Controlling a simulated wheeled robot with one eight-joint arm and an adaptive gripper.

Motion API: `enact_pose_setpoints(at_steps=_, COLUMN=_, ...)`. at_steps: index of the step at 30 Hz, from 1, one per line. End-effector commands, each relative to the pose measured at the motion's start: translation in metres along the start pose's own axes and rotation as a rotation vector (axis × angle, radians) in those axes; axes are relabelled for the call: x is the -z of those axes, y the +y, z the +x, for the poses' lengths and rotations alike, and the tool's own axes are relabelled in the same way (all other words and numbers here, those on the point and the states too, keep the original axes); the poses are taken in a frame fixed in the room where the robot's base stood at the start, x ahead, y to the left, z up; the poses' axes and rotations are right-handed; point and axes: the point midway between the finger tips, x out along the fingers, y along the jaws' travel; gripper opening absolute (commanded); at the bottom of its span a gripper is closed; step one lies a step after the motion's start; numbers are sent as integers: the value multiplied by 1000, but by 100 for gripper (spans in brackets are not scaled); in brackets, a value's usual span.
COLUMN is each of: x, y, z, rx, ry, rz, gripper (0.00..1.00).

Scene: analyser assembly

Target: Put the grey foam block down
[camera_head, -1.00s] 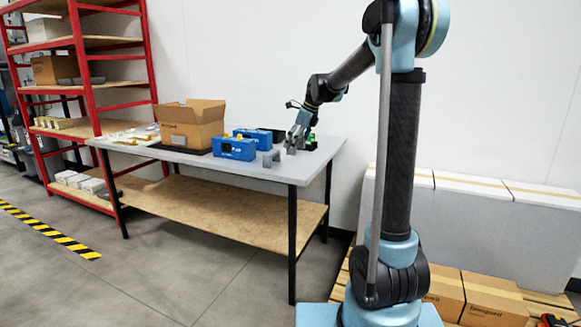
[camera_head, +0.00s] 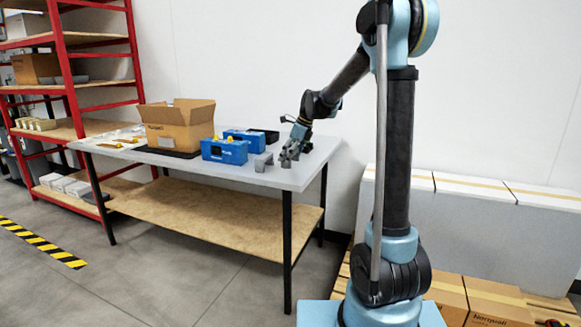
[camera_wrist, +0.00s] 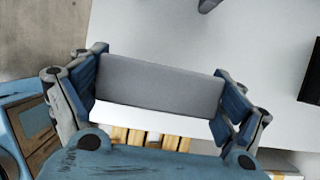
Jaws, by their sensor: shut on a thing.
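My gripper (camera_wrist: 160,92) is shut on the grey foam block (camera_wrist: 158,86), with one blue-padded finger at each end of it. In the wrist view the block lies across the middle, with the light grey table surface beyond it. In the head view my gripper (camera_head: 288,156) is low over the right part of the table (camera_head: 312,168). The held block is small there, and I cannot tell whether it touches the tabletop. Another grey piece, shaped like an arch (camera_head: 264,162), stands on the table just left of my gripper.
Two blue boxes (camera_head: 224,151) and an open cardboard box (camera_head: 178,125) stand left of the arch. A red shelf rack (camera_head: 70,90) stands at the left. The table's front right is clear.

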Motion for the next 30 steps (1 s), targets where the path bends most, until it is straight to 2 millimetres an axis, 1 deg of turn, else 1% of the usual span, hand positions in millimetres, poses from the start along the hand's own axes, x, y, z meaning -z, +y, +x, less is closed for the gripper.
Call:
enact_pose_setpoints(at_steps=6, x=10, y=0, z=27, rx=0, ry=0, rz=-1, gripper=65)
enact_pose_setpoints(at_steps=8, x=12, y=0, z=32, rx=0, ry=0, rz=-1, gripper=65)
enact_pose_setpoints(at_steps=18, x=14, y=0, z=34, rx=0, ry=0, rz=0, gripper=65)
enact_pose_setpoints(at_steps=19, x=14, y=0, z=34, rx=0, ry=0, rz=0, gripper=96)
enact_pose_setpoints(at_steps=20, x=14, y=0, z=34, rx=0, ry=0, rz=0, gripper=100)
enact_pose_setpoints(at_steps=30, x=14, y=0, z=34, rx=0, ry=0, rz=0, gripper=100)
